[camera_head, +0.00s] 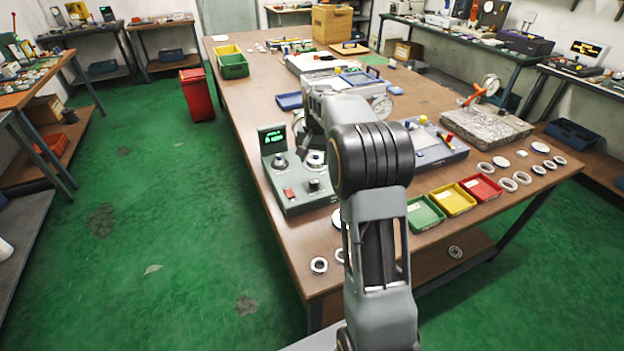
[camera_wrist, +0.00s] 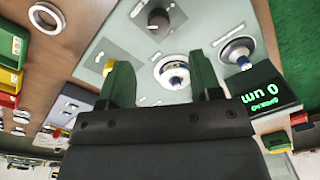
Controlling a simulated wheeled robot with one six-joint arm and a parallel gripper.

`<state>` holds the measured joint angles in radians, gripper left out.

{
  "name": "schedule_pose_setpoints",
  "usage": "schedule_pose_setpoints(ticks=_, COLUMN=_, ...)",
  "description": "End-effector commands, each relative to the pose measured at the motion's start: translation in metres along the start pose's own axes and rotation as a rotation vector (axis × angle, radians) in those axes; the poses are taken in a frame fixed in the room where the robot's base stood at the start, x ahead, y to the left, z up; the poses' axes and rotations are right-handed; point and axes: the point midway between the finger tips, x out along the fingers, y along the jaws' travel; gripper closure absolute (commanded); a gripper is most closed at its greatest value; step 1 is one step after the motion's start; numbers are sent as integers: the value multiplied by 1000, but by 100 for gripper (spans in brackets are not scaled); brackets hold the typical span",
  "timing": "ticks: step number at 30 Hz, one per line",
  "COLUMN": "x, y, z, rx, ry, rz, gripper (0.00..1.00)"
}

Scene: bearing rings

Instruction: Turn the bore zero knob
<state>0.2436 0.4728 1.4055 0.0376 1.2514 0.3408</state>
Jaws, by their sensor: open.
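A grey-green gauge box (camera_head: 301,204) stands on the near left part of the table. It has a lit display (camera_head: 272,139), a knob (camera_head: 280,162) below it, a dark knob (camera_head: 314,184) near its front and a red part (camera_head: 289,194). The wrist view shows the dark knob (camera_wrist: 158,18), a round metal seat (camera_wrist: 173,72), the knob (camera_wrist: 238,48) by the display, and the display (camera_wrist: 265,95) with green figures. No label tells which is the bore zero knob. My gripper (camera_wrist: 163,75) is open above the box, holding nothing; my arm mostly hides it in the head view.
Green (camera_head: 425,214), yellow (camera_head: 453,199) and red (camera_head: 481,187) trays stand along the near edge. Several rings lie right of them, and another ring (camera_head: 319,265) lies at the near left corner. A granite-like slab (camera_head: 485,130) lies farther right.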

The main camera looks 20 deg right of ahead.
Motion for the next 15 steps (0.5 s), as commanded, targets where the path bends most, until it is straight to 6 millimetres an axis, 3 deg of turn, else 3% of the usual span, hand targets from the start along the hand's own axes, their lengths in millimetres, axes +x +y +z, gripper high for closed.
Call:
schedule_pose_setpoints(ticks=6, x=44, y=2, z=0, rx=2, ry=-3, rz=1, gripper=42)
schedule_pose_setpoints(ticks=15, x=84, y=0, z=0, rx=-1, ry=-1, rz=0, gripper=42)
